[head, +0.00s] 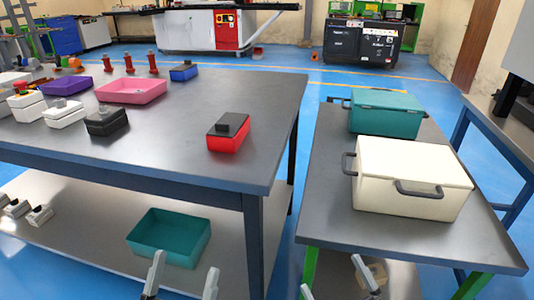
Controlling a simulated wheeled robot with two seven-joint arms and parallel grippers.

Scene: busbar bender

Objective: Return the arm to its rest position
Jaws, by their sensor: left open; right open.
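My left gripper (185,264) shows at the bottom edge of the head view, its two grey fingers spread apart with nothing between them. It appears in front of the table's lower shelf, below a teal bin (168,237) in the picture. My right gripper (331,272) is at the bottom edge further right, its fingers also apart and empty. It shows below the front edge of the right-hand table. Only the fingers of both grippers are in view; the arms behind them are cut off by the frame.
A large dark table (190,165) on the left bears a red box with a black top (228,132), a pink tray (131,91) and several small boxes. A smaller table (400,236) on the right holds a cream case (413,172) and a teal case (386,112). Blue floor shows between them.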

